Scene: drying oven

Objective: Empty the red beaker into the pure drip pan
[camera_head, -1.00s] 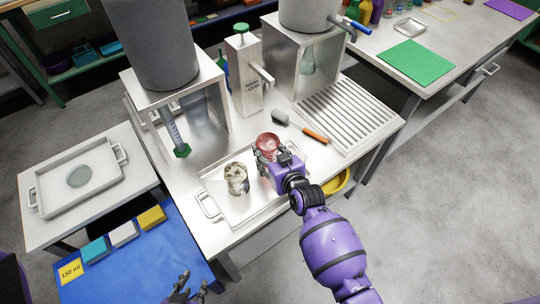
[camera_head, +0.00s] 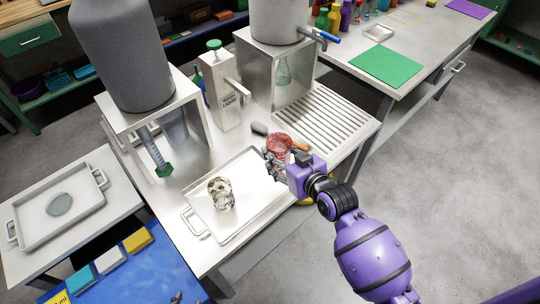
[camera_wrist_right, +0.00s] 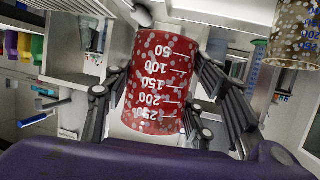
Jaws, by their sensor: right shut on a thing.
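The red beaker (camera_head: 279,146) is held by my right gripper (camera_head: 277,160) near the far right corner of a metal tray. It looks raised above the table. In the right wrist view the red beaker (camera_wrist_right: 158,80) fills the middle, speckled with white graduations, with my right gripper's fingers (camera_wrist_right: 155,105) on both sides. Its contents are hard to make out. My left gripper (camera_head: 178,297) barely shows at the bottom edge. I cannot tell which pan is the pure drip pan; a grooved metal drain plate (camera_head: 325,118) lies to the right.
A second, clear speckled beaker (camera_head: 221,193) stands on the metal tray (camera_head: 245,222). An orange-handled tool (camera_head: 262,130) lies behind the red beaker. Large grey tanks (camera_head: 120,60) on stands and a wash liquid dispenser (camera_head: 222,90) rise at the back. Another tray (camera_head: 85,212) sits at left.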

